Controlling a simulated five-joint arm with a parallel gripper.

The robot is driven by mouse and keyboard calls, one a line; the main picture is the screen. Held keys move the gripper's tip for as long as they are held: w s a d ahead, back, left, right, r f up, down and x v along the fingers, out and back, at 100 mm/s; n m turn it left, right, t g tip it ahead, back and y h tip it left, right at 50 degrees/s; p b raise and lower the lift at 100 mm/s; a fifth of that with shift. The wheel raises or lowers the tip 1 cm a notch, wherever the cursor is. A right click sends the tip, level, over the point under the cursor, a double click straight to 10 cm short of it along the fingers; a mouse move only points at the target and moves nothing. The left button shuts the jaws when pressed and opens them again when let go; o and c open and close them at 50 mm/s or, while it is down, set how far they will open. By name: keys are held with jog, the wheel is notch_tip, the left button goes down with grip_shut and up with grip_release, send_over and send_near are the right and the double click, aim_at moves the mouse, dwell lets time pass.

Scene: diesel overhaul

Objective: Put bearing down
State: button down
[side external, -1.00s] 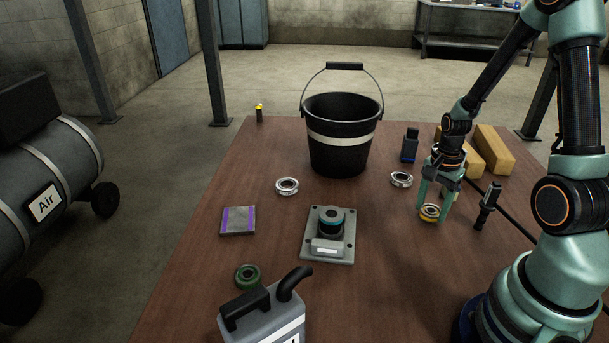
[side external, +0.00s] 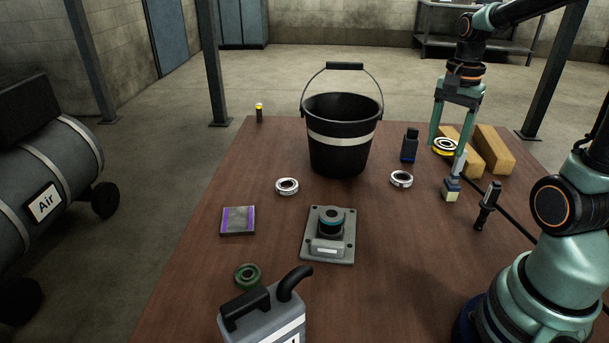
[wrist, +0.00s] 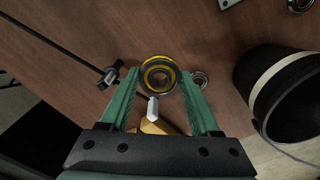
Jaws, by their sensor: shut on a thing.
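A yellow-ringed bearing (side external: 446,146) is held between the green fingers of my gripper (side external: 447,143), raised above the right side of the table. In the wrist view the bearing (wrist: 160,75) sits between the fingertips, its round face and centre hole showing. A silver bearing (side external: 401,179) and another silver bearing (side external: 287,186) lie flat on the table. A green bearing (side external: 247,276) lies at the front left. A grey fixture plate (side external: 341,250) with a dark, teal-banded cylinder (side external: 331,223) stands mid-table.
A black bucket (side external: 340,150) stands at the back. Wooden blocks (side external: 492,150), a dark bottle (side external: 409,146), a small brush-like item (side external: 453,183) and a black tool (side external: 487,206) are at the right. A purple-edged pad (side external: 238,221) and a grey jug (side external: 265,317) are at the left.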

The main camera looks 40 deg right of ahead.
jog(key=w+a+f+n, duration=0.1)
jog(key=w+a+n, duration=0.2)
jog(key=a+n, duration=0.5)
jog(key=w+a+f+n, duration=0.1)
jog(key=w+a+n, duration=0.2)
jog(key=a+n, duration=0.6)
notch_tip(320, 180, up, 2)
jog(key=m, duration=0.2)
send_over(392, 219)
notch_tip(392, 219, down, 20)
jog(key=shift+r, duration=0.25)
jog(key=shift+f, duration=0.1)
jog(key=shift+c, duration=0.6)
grip_release()
